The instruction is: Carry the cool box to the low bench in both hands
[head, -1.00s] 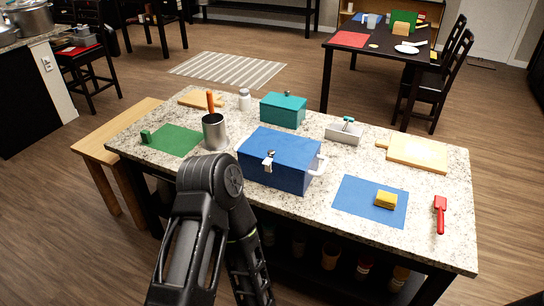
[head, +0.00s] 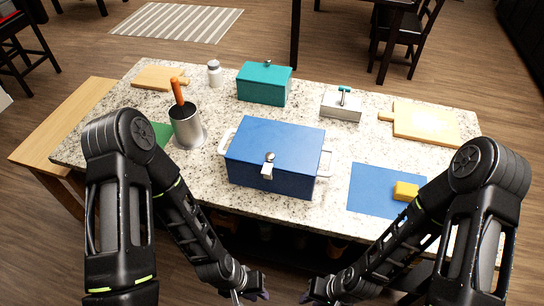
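The cool box (head: 275,150) is blue with a front latch and white handles at its left and right ends. It stands closed on the granite counter. The low bench (head: 62,130) is light wood and stands against the counter's left end, lower than the top. My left gripper (head: 250,295) is at the bottom edge, in front of and apart from the box, with its fingers apart and empty. My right gripper (head: 314,297) is beside it, also apart from the box; its fingertips are partly cut off by the frame edge.
On the counter (head: 225,105), a metal utensil pot (head: 186,128) stands left of the box. A teal box (head: 264,84) and a grey caddy (head: 341,106) are behind it. A blue mat (head: 372,190) with a yellow sponge (head: 405,191) lies right. The visible bench top is bare.

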